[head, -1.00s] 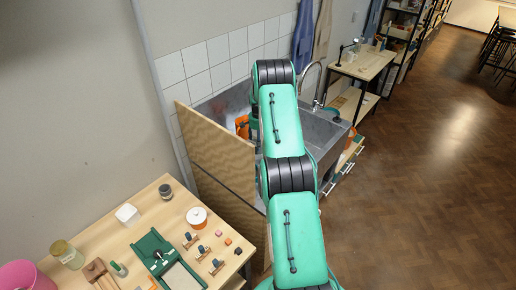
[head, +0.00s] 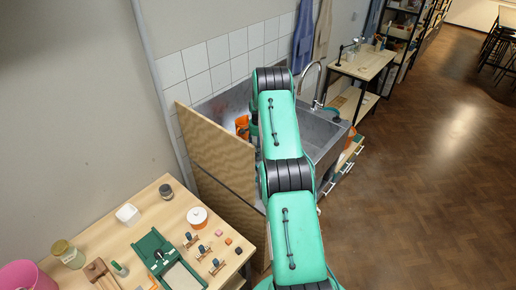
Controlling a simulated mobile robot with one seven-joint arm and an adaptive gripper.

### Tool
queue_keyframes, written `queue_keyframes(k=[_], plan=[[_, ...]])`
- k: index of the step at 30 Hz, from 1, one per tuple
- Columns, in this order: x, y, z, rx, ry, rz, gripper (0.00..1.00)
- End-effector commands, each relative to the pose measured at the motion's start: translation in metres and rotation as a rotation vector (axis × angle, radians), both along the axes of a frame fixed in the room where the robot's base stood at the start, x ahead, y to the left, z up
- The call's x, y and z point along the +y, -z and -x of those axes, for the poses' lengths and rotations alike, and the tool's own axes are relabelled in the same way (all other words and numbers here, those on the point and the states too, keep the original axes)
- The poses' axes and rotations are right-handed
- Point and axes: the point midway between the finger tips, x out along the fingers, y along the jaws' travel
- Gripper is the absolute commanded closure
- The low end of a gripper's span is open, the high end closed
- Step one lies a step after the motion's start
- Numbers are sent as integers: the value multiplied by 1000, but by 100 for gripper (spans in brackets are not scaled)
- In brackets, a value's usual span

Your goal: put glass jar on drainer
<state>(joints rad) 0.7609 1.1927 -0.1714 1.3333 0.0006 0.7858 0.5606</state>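A jar with a pale yellowish lid (head: 67,254) stands on the wooden table at the lower left.
An upright wooden panel (head: 219,150) stands between the table (head: 95,238) and the sink. An orange object (head: 242,126) is in the sink area, partly covered. A tall curved tap (head: 311,68) rises behind the sink. The floor (head: 425,200) at right is clear.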

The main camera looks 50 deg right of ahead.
Motion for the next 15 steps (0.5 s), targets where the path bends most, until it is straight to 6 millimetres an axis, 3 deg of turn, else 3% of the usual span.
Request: queue_keyframes(k=[9, 10, 12, 15], plan=[[-1, 1, -1, -1, 0, 2, 97], [0, 2, 0, 0, 0, 0, 39], [0, 2, 0, 0, 0, 0, 26], [0, 2, 0, 0, 0, 0, 26]])
